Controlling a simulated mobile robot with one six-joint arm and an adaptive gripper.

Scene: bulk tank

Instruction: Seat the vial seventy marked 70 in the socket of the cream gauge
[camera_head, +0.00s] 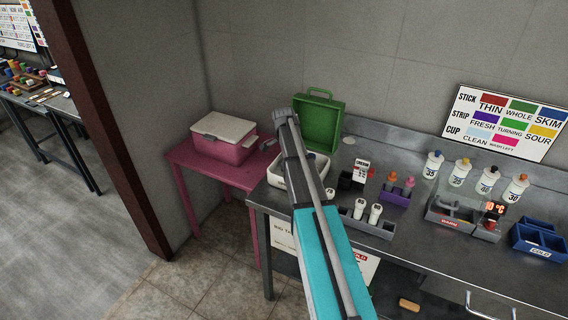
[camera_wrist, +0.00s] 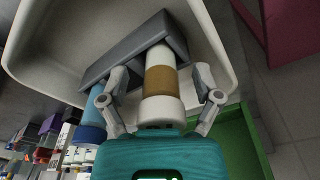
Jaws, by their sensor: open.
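In the wrist view a white vial with a tan band (camera_wrist: 159,82) sits in a grey rack (camera_wrist: 125,55) inside a white tray (camera_wrist: 222,62). No number is readable on it. My gripper (camera_wrist: 160,76) is open, with one finger on each side of this vial. A blue vial (camera_wrist: 92,120) is in the same rack, to the left. In the head view my arm covers much of the white tray (camera_head: 275,177). A small stand with a white label (camera_head: 361,170) stands right of the tray. It may be the cream gauge, but its lettering is too small to be sure.
An open green case (camera_head: 319,118) stands behind the tray. Right of the arm are a grey holder with white vials (camera_head: 367,222), a purple holder (camera_head: 394,196), several numbered bottles (camera_head: 459,172), a temperature readout (camera_head: 494,208) and a blue bin (camera_head: 540,243). A pink table (camera_head: 215,165) adjoins at left.

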